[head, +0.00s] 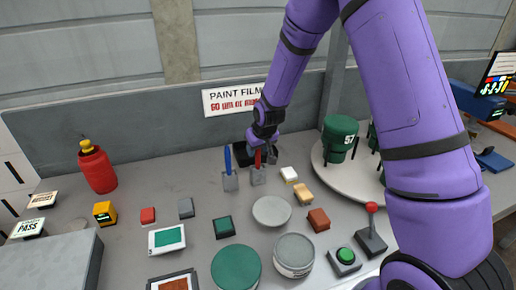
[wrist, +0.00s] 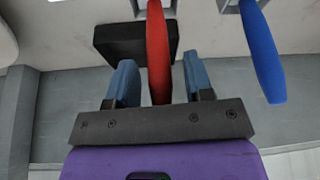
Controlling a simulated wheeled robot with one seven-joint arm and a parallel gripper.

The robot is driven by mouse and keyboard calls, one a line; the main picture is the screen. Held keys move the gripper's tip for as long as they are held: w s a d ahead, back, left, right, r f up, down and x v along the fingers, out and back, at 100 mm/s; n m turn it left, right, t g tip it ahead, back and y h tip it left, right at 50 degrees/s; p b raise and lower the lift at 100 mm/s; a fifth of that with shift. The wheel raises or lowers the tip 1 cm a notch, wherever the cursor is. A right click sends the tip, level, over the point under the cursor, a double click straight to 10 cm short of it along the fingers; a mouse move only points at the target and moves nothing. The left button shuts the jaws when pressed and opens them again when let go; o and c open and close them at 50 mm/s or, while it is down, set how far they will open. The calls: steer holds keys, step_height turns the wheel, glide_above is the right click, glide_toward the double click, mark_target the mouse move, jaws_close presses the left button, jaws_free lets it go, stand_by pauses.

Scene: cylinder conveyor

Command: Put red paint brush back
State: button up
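The red paint brush (head: 258,175) stands upright with its handle up and its grey head at the bench, in the head view. Its red handle (wrist: 158,50) also shows in the wrist view. My gripper (head: 262,155) is at the red handle. In the wrist view my gripper's two blue fingers (wrist: 158,85) stand on either side of the handle, with a visible gap on both sides, so it looks open. The blue paint brush (head: 229,170) stands just left of the red one; its handle (wrist: 262,50) is at the right in the wrist view.
A black box (head: 242,153) sits behind the brushes. A white block (head: 289,174) and a tan block (head: 302,193) lie to the right, near a round turntable (head: 355,185) with green cans. A grey disc (head: 271,211) lies in front.

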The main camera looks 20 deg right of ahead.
steer(key=shift+r, duration=0.1)
steer(key=s+d+r, duration=0.2)
steer(key=s+r, duration=0.8)
steer(key=r, duration=0.3)
steer(key=s+d+r, duration=0.3)
steer(key=s+r, duration=0.7)
steer(key=r, duration=0.3)
steer(key=s+d+r+m, duration=0.1)
steer(key=s+r, duration=0.1)
steer(key=s, duration=0.6)
steer(key=s+d+r, duration=0.1)
steer(key=s+r, duration=0.1)
steer(key=s, duration=0.7)
steer(key=shift+s+r+m+t+h, duration=0.2)
steer(key=shift+r+m+t+h, duration=0.1)
steer(key=shift+m+h, duration=0.1)
